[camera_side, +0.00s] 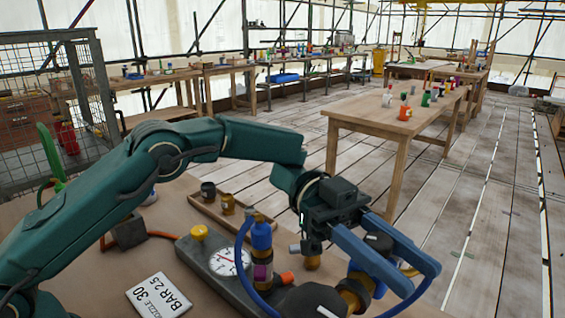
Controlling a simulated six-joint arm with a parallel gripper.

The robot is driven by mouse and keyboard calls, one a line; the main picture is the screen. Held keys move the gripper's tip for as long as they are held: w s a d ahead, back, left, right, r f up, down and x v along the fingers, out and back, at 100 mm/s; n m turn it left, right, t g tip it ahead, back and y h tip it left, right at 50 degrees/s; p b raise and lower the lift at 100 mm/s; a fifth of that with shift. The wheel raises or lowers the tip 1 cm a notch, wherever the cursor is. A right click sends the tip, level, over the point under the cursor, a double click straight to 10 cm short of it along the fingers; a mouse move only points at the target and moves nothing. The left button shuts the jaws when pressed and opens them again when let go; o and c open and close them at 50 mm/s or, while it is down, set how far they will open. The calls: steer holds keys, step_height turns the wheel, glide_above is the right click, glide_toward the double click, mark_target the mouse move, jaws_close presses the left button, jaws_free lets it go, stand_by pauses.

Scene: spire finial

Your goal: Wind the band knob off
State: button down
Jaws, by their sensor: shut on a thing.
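My gripper (418,280), with two long blue fingers, reaches down to the right over the front of the bench. Its fingers are shut on a black knob (379,241) with a small pale mark, which shows between them. I take this to be the band knob. Below the fingers are a brass fitting (352,293) and a dark rounded body (311,301). The fingers hide part of the knob and what lies under it, so I cannot tell how it sits on its thread.
A grey block with a white dial gauge (229,262), yellow knob (199,232) and blue-topped valve (262,238) stands left of my gripper. Blue hoses run nearby. Other tables stand beyond.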

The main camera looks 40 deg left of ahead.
mark_target(368, 236)
steer(key=shift+s+m+g+y, duration=0.25)
steer(key=shift+m+g, duration=0.35)
steer(key=shift+g, duration=0.3)
steer(key=shift+s+r+m+g+y, duration=0.2)
steer(key=shift+m+g+y, duration=0.4)
steer(key=shift+g, duration=0.2)
steer(key=c, duration=0.5)
jaws_free()
steer(key=shift+w+a+f, duration=0.1)
steer(key=shift+w, duration=0.1)
steer(key=shift+v, duration=1.75)
steer(key=shift+w+a, duration=0.25)
steer(key=shift+a, duration=0.45)
